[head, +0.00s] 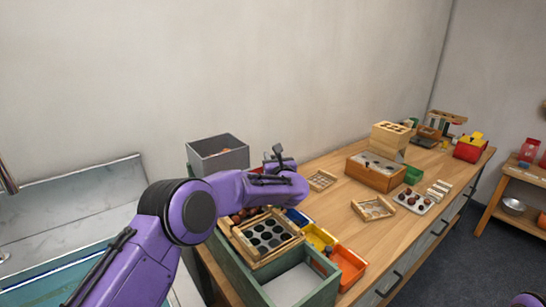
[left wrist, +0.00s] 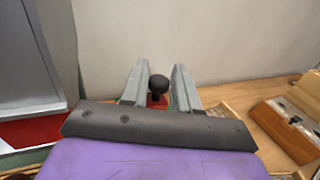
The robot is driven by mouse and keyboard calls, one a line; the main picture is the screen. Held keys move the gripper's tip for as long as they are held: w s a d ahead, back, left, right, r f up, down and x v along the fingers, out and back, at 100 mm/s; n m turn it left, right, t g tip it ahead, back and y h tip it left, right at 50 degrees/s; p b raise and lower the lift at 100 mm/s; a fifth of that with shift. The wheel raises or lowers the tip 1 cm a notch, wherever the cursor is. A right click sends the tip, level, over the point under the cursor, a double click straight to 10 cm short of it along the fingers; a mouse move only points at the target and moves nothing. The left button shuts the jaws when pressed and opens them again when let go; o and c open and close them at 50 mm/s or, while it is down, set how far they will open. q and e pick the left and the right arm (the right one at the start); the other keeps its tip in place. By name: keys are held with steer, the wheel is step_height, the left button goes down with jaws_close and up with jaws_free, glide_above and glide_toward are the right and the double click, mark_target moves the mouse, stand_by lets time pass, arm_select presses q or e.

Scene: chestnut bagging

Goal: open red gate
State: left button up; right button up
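In the left wrist view, a black round knob (left wrist: 158,84) stands between the two grey fingers of my left gripper (left wrist: 158,86). A small red part (left wrist: 157,101), apparently of the red gate, shows just below the knob. The fingers are apart, with a narrow gap on each side of the knob, so the gripper is open. In the head view my left gripper (head: 278,158) is beside the grey bin, and my wrist hides most of the red gate. My right gripper is out of view.
A grey open bin (head: 218,154) stands left of my gripper. A slotted wooden tray with round holes (head: 267,235) sits on a green box below my arm. Yellow (head: 319,237) and orange (head: 347,267) trays lie alongside. Wooden frames and boxes occupy the bench farther right.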

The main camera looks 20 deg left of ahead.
arm_select(q)
step_height(320, 180, up, 3)
steer(key=shift+a+b, duration=0.15)
steer(key=shift+b, duration=0.15)
steer(key=s+d+r+b, duration=0.4)
steer(key=s+r, duration=0.5)
steer(key=s, duration=0.4)
steer(key=shift+s+d+r, duration=0.15)
steer(key=shift+d+r, duration=0.2)
steer(key=shift+r, duration=0.05)
